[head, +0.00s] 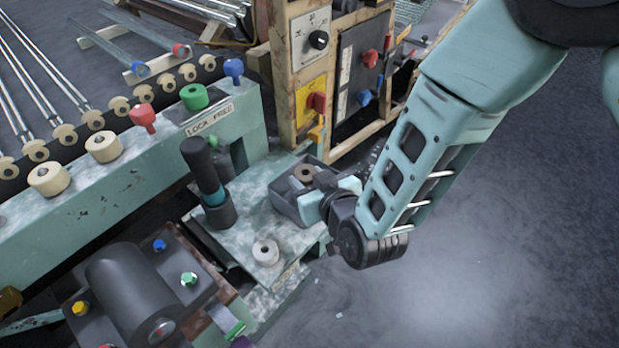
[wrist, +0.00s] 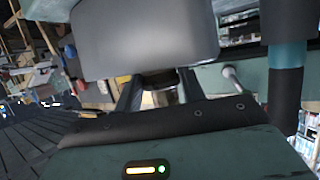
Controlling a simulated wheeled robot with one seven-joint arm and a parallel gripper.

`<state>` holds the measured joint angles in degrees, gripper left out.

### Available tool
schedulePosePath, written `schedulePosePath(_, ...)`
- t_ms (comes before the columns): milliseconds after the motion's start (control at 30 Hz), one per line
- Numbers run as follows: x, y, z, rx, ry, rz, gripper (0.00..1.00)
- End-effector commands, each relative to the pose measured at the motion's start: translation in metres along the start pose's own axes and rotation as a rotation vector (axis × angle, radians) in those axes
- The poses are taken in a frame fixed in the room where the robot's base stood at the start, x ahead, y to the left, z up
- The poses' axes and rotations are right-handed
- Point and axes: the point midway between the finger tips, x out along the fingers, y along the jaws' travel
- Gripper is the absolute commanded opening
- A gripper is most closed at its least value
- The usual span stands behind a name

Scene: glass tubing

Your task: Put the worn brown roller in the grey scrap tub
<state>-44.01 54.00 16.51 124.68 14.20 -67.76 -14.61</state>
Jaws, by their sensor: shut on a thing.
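The worn brown roller (head: 305,173), a small ring with a dark hole, shows at the mouth of the grey scrap tub (head: 291,205). My gripper (head: 322,183) reaches in from the right over the tub's rim and is shut on the roller; the fingertips are partly hidden in the head view. In the wrist view my two fingers (wrist: 160,88) close on a dark brownish piece, partly hidden by a large grey shape above. I cannot tell whether the roller touches the tub's floor.
A pale roller (head: 265,252) lies on the mottled plate in front of the tub. A dark upright handle (head: 207,175) stands left of the tub. The wooden control cabinet (head: 325,70) rises behind it. Open floor (head: 450,260) lies to the right.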

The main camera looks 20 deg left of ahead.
Motion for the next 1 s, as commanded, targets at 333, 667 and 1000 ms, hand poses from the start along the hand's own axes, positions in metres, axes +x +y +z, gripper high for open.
schedulePosePath(333,0.003,0.0,0.006,0.0,0.0,0.0,0.18)
schedulePosePath(667,0.004,0.0,0.011,0.0,0.0,0.0,0.42)
schedulePosePath(1000,0.004,0.0,0.01,0.0,0.0,0.0,0.62)
